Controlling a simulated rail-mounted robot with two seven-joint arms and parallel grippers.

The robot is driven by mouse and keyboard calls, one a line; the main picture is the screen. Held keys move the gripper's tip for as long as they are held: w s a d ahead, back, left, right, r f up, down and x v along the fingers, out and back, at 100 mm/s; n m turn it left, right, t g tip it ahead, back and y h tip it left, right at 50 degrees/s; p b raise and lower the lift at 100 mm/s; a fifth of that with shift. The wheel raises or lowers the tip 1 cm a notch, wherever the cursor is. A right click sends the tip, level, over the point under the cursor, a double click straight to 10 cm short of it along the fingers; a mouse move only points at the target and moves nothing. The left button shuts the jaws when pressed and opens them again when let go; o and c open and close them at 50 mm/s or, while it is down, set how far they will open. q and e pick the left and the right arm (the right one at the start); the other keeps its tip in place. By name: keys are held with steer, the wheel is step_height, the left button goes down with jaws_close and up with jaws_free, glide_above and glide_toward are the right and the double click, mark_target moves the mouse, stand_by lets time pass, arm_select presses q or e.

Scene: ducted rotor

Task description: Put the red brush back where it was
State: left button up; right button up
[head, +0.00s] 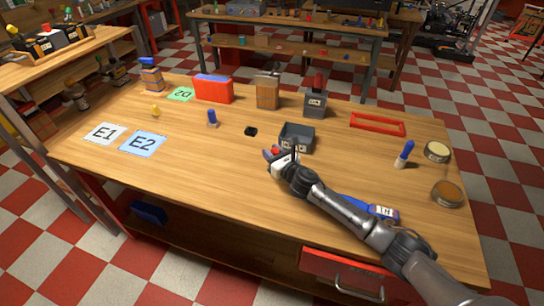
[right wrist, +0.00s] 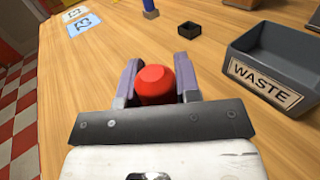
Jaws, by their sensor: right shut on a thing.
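My right gripper (head: 274,158) is over the middle of the wooden table, just left of and in front of the grey bin. It is shut on a red, rounded piece (head: 276,152), probably the red brush's end. In the right wrist view this red piece (right wrist: 155,85) sits between the two grey-violet fingers (right wrist: 156,82). Its lower part is hidden by the gripper, so bristles do not show. A dark grey holder (head: 315,104) at the back has a red-topped thing (head: 318,80) standing in it. My left gripper is not in view.
The grey bin (head: 296,138) is marked WASTE, with a small black block (head: 250,131) nearby. A blue-topped piece (head: 406,153), red frame (head: 377,124) and two round tins (head: 437,151) are at right. Cards E1 (head: 103,133) and E2 (head: 143,143) lie left.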

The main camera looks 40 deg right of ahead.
steer(key=shift+f, duration=0.25)
steer(key=shift+f, duration=0.1)
steer(key=o, duration=1)
steer(key=shift+s+p, duration=0.3)
steer(key=shift+s, duration=0.25)
steer(key=s+p, duration=0.1)
steer(key=s, duration=0.8)
steer(key=shift+s+a+p, duration=0.1)
steer(key=shift+a+p, duration=0.05)
steer(key=shift+p, duration=0.15)
steer(key=shift+s, duration=0.85)
steer(key=shift+r, duration=0.2)
